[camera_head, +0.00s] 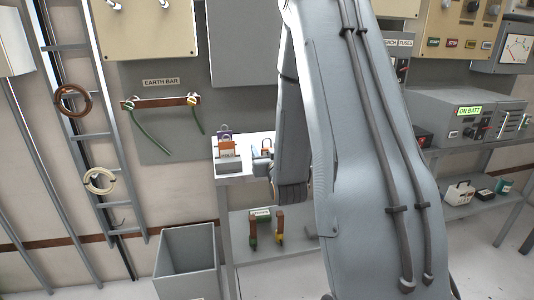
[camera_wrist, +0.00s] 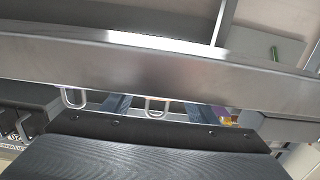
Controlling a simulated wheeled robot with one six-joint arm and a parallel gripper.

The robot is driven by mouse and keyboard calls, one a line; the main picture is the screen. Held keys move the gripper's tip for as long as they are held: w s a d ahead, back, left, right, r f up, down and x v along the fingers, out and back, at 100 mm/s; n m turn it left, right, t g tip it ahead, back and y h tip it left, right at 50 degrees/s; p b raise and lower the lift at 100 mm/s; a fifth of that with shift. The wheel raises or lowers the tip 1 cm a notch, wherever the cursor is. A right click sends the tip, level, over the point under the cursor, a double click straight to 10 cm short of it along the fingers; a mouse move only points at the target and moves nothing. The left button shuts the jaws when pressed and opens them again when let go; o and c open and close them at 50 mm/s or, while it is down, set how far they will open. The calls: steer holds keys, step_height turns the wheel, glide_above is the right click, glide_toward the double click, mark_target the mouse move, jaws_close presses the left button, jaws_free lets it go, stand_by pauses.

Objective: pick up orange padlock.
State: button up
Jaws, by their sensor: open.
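Two orange padlocks show in the head view on the small white-topped table. One orange padlock (camera_head: 266,146) is beside my gripper (camera_head: 262,163), partly hidden by my arm. Another orange padlock (camera_head: 227,148) is further left, with a purple padlock (camera_head: 224,131) behind it. In the wrist view, my gripper's two bluish fingers (camera_wrist: 155,108) stand apart. A metal shackle (camera_wrist: 154,104) shows between them, its body hidden, so I cannot tell its colour. My gripper is open, and I see no contact with a padlock.
A pale metal bar (camera_wrist: 150,68) crosses the wrist view just beyond the fingers. Another shackle (camera_wrist: 73,98) is left of them. The white table (camera_head: 229,177) has a lower shelf (camera_head: 275,255) with tools. A grey bin (camera_head: 187,262) stands front left.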

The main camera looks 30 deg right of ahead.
steer(key=shift+x, duration=1.35)
steer(key=c, duration=1.2)
step_height(320, 180, up, 10)
steer(key=shift+r+p, duration=0.1)
steer(key=shift+p, duration=0.25)
